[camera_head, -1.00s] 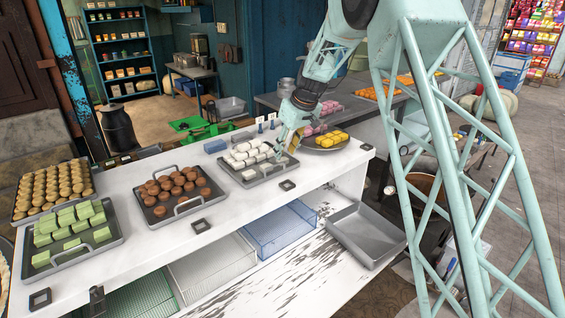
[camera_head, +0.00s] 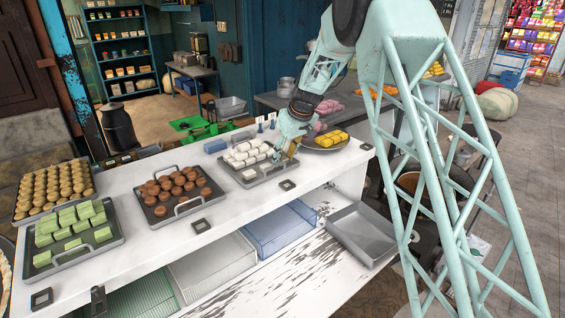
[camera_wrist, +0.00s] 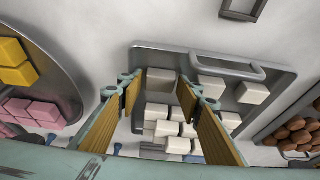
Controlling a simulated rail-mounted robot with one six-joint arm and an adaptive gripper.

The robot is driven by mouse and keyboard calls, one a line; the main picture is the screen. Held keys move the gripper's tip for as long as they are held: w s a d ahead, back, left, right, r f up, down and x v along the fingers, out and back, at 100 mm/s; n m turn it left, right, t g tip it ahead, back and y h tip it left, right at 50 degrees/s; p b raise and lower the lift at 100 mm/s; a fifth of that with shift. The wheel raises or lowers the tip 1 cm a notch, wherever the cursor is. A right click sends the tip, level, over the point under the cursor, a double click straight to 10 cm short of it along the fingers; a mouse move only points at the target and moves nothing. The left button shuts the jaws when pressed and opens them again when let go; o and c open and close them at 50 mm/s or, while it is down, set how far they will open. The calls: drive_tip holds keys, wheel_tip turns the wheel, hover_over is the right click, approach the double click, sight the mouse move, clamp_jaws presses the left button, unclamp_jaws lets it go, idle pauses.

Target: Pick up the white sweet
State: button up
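Several white sweets (camera_head: 240,157) lie on a grey metal tray (camera_head: 250,182) with handles, on the white counter. My gripper (camera_head: 284,157) is low at the right end of this tray. In the wrist view the gripper (camera_wrist: 158,95) is open, its two wood-coloured pads spread apart. One white sweet (camera_wrist: 160,79) lies between and beyond the fingertips, near the tray's edge. More white sweets (camera_wrist: 172,130) are clustered below it in that view, partly hidden by the fingers. Two others (camera_wrist: 252,92) lie to the right, beside the tray handle (camera_wrist: 228,65). I cannot tell how high the fingertips are above the tray.
A round plate (camera_head: 325,147) with yellow and pink sweets stands close at the right. A tray of brown sweets (camera_head: 176,187) stands to the left, with green sweets (camera_head: 72,222) and round tan ones (camera_head: 52,187) beyond. A square frame (camera_wrist: 241,8) lies on the counter.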

sight(284, 159)
drive_tip(key=shift+c, duration=0.3)
drive_tip(key=c, duration=0.5)
wheel_tip(284, 159, up, 10)
idle(0.6)
idle(0.5)
